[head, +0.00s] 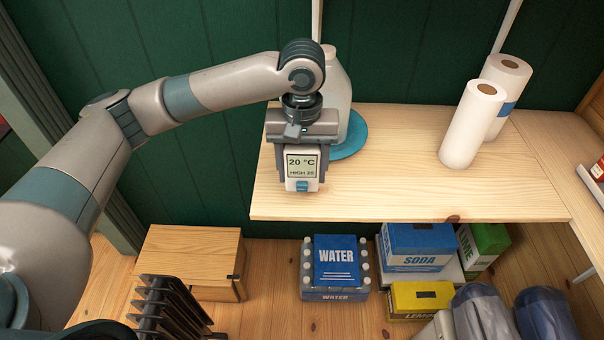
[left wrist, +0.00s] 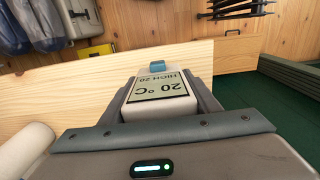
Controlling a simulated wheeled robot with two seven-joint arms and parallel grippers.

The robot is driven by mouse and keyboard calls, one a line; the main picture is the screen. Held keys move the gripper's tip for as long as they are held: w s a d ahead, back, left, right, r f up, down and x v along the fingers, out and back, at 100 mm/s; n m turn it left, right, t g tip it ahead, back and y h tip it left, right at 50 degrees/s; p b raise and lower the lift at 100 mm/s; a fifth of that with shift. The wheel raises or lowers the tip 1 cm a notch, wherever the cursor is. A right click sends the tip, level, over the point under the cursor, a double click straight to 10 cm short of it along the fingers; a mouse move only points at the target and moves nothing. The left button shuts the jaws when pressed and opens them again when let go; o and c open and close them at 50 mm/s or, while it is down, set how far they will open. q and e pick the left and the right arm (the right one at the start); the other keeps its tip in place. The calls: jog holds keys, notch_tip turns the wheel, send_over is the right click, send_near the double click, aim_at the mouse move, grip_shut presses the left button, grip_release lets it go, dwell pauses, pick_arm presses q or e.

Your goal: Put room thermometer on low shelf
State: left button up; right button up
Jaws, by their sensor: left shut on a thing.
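The room thermometer (head: 302,168) is a small white box with a display reading 20 °C and a blue part at its lower end. My left gripper (head: 302,165) is shut on it, with a finger on each side. It is over the left part of the light wooden shelf (head: 400,190), near the front edge. I cannot tell whether the thermometer touches the board. In the left wrist view the thermometer (left wrist: 158,95) sits between the fingers, its display upside down. My right gripper does not show.
A pale bottle (head: 338,85) and a blue round plate (head: 350,138) stand just behind my left gripper. Two paper rolls (head: 472,125) stand further right. Below are a water pack (head: 336,265), soda box (head: 418,247), wooden box (head: 190,255) and dark rack (head: 170,308). The shelf's middle is clear.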

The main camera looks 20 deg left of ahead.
aim_at(302, 165)
pick_arm(q)
jog(key=w+f, duration=0.1)
jog(key=w+a, duration=0.1)
jog(key=w, duration=0.1)
jog(key=shift+f, duration=0.5)
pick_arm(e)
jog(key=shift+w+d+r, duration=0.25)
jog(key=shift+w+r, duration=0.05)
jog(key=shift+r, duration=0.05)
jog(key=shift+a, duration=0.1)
pick_arm(q)
jog(key=shift+f+p, duration=0.35)
jog(key=shift+p, duration=0.05)
notch_tip(302, 165, down, 3)
jog(key=shift+r+p, duration=0.1)
jog(key=shift+p, duration=0.35)
jog(key=shift+f, duration=0.25)
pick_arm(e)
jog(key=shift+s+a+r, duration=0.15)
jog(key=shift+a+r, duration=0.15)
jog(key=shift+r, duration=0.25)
